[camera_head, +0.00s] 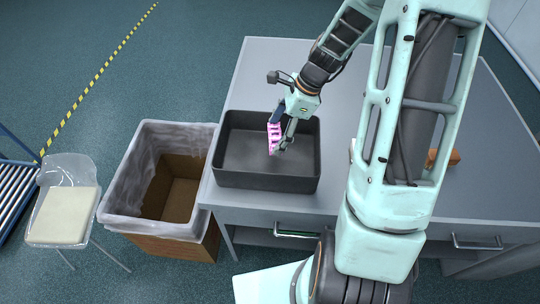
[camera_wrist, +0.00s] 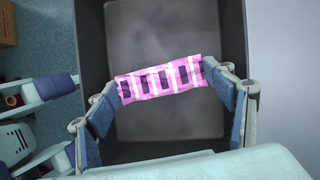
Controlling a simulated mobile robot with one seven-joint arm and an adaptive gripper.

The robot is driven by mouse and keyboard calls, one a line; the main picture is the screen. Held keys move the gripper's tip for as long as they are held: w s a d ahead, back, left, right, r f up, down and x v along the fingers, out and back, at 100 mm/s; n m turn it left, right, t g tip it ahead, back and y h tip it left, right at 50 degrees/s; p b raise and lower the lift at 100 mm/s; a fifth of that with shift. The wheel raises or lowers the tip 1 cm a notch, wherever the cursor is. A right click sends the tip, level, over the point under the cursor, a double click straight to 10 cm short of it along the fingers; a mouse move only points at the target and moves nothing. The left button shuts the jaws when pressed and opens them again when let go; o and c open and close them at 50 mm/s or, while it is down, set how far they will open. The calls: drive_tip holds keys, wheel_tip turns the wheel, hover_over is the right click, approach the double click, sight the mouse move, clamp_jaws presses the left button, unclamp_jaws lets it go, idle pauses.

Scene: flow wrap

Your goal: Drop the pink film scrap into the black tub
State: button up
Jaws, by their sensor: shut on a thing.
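The pink film scrap (camera_head: 273,138) is a strip with white bands and dark rectangles. It is held across my gripper (camera_head: 281,139), which is shut on it. In the wrist view the scrap (camera_wrist: 160,80) spans between the two blue-padded fingers of my gripper (camera_wrist: 161,82). The black tub (camera_head: 238,180) is a rectangular open tub on the grey table. My gripper and the scrap are over the tub's opening, toward its right half in the head view. The tub (camera_wrist: 87,45) fills the middle of the wrist view behind the scrap, and its visible floor looks empty.
A cardboard box with a clear liner (camera_head: 125,190) stands on the floor left of the grey table (camera_head: 262,75). A bagged pale block (camera_head: 62,215) is farther left, beside a roller conveyor (camera_head: 12,195). An orange-brown object (camera_head: 443,158) lies on the table, partly behind my arm.

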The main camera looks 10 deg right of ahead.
drive_tip(key=o, duration=1)
drive_tip(key=shift+r, duration=0.1)
drive_tip(key=shift+r, duration=0.1)
drive_tip(key=v, duration=1.2)
drive_tip(key=shift+a, duration=0.1)
